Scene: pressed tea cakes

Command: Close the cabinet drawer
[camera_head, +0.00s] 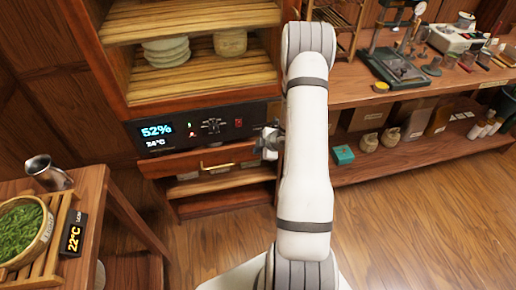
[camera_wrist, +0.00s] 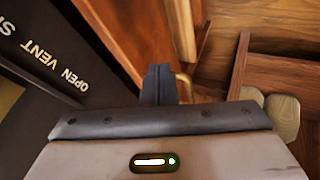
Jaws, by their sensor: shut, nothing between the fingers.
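The cabinet (camera_head: 120,80) stands at the left of the head view. Its wooden drawer (camera_head: 180,163) with a brass handle (camera_head: 217,166) sits just below the dark control panel (camera_head: 185,128). How far the drawer stands out is hard to tell from here. My gripper (camera_head: 268,142) is at the right end of the panel, near the drawer's right side; my arm hides what lies behind it. In the wrist view the shut, empty fingers (camera_wrist: 160,83) are beside the brass handle (camera_wrist: 183,30), in front of wood. I cannot tell whether they touch it.
A slatted shelf (camera_head: 215,183) lies under the drawer. At the left a table (camera_head: 100,190) holds a metal pitcher (camera_head: 47,172) and a basket of green leaves (camera_head: 20,230). A workbench (camera_head: 345,92) with tools stands at the right. The floor (camera_head: 420,220) at the right is clear.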

